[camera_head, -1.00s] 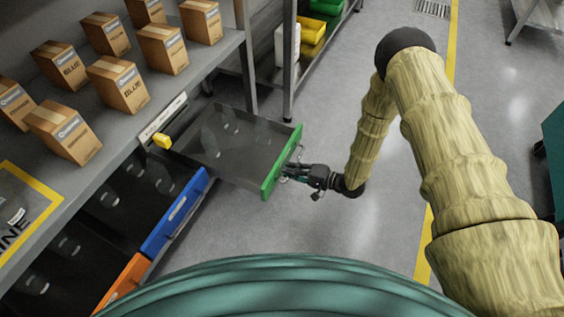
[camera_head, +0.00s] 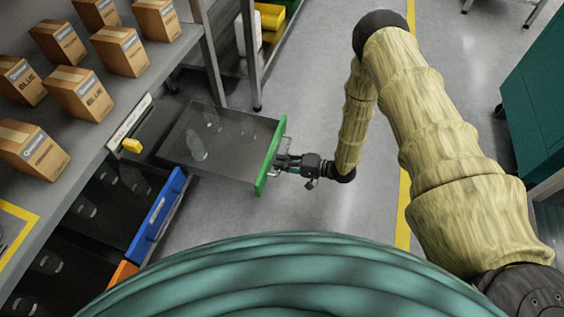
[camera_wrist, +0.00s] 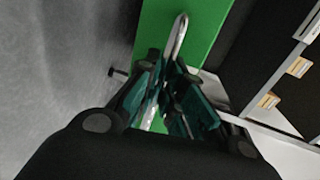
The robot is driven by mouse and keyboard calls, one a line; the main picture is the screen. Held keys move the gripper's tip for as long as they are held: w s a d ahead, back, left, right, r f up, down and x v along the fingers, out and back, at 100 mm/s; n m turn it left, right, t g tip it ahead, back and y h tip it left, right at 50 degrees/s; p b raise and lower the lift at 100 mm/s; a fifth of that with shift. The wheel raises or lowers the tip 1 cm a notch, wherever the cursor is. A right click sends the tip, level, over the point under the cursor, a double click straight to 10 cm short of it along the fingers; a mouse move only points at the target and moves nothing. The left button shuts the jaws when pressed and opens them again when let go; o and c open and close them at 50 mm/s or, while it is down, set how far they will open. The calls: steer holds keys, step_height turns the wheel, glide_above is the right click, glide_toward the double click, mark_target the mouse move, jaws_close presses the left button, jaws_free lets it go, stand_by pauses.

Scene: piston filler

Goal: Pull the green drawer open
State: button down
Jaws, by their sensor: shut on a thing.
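The green drawer (camera_head: 269,158) is pulled well out from under the bench in the head view. Its dark tray shows behind the green front, with several clear bottle-like items in it. My gripper (camera_head: 283,161) is at the outer face of that front, shut on the drawer's metal handle. In the wrist view the green front (camera_wrist: 203,25) fills the upper middle. The metal handle (camera_wrist: 179,36) runs down between the fingers of my gripper (camera_wrist: 170,88), which hide its lower part.
A blue-fronted drawer (camera_head: 157,216) and an orange-fronted drawer (camera_head: 122,274) sit nearer me. Cardboard boxes (camera_head: 78,94) stand on the bench above. A teal cabinet (camera_head: 540,100) is at the right. Grey floor (camera_head: 310,205) is open between the drawer and the yellow line.

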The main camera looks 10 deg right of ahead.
steer(key=c, duration=1.5)
jaws_free()
steer(key=shift+d, duration=0.1)
steer(key=v, duration=1.2)
steer(key=shift+f, duration=0.15)
